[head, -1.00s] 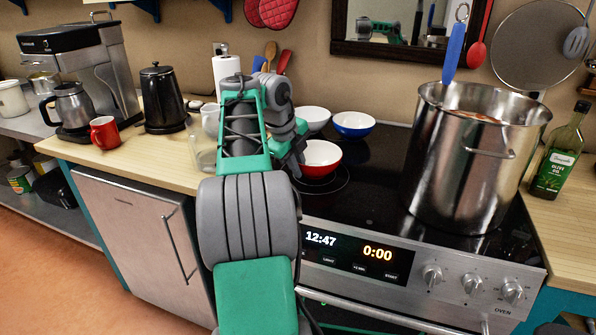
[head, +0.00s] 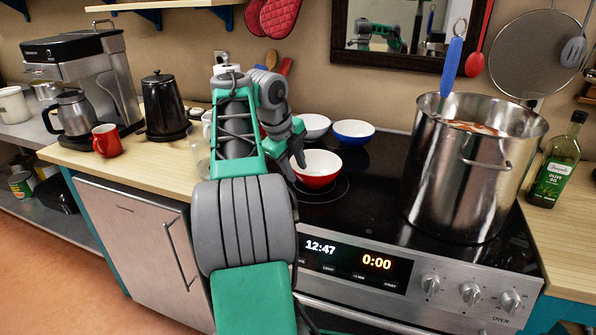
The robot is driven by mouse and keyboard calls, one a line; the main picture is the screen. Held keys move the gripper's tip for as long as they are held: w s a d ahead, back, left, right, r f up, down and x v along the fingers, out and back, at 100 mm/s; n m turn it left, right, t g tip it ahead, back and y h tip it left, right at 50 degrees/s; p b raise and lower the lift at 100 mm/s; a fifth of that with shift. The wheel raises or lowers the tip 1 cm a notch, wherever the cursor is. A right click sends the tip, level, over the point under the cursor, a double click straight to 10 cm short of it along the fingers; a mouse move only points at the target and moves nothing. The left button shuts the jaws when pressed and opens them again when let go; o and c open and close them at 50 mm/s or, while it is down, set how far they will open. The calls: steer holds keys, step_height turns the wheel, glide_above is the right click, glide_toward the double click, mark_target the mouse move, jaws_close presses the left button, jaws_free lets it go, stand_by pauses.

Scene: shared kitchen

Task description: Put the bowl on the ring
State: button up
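A bowl with a red outside and white inside (head: 317,180) sits upright on the left front part of the black cooktop. The thin pale line of a cooking ring (head: 345,190) shows around its right and front side; the rest of the ring is hidden by the bowl and my arm. My gripper (head: 295,167) points down at the bowl's left rim, with one finger seen against the bowl's white inside. The gap between the fingers is small in this view, and I cannot tell whether they touch the rim.
A white bowl (head: 313,126) and a blue bowl (head: 353,132) stand behind. A large steel pot (head: 455,190) fills the cooktop's right side. A black kettle (head: 164,108), a red mug (head: 106,141) and a glass jug (head: 199,158) stand on the left counter.

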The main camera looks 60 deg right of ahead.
steer(key=s+p+v, duration=0.1)
steer(key=p+v, duration=0.3)
steer(key=v, duration=0.4)
steer(key=w+a+f+n+t, duration=0.1)
steer(key=w+a+f+n, duration=0.15)
steer(key=a+n, duration=0.4)
steer(key=w+a+f+n, duration=0.1)
steer(key=w+a+n, duration=0.3)
steer(key=a+n, duration=0.25)
steer(key=w+a+f+n+t, duration=0.1)
steer(key=w+a+f+n, duration=0.1)
steer(key=w+a+n, duration=0.35)
steer(key=s+a+f+n+y, duration=0.1)
steer(key=s+a+f+n, duration=0.2)
steer(key=a+n, duration=0.3)
steer(key=s+a+f+n+y, duration=0.2)
steer(key=a+f+n, duration=0.4)
steer(key=a, duration=0.6)
steer(key=s+a+f+n+t+y, duration=0.1)
steer(key=s+a+f+n, duration=0.3)
steer(key=a+n, duration=0.4)
steer(key=shift+a+f+y, duration=0.3)
steer(key=shift+a+f, duration=0.2)
steer(key=shift+a, duration=0.1)
steer(key=shift+a, duration=0.1)
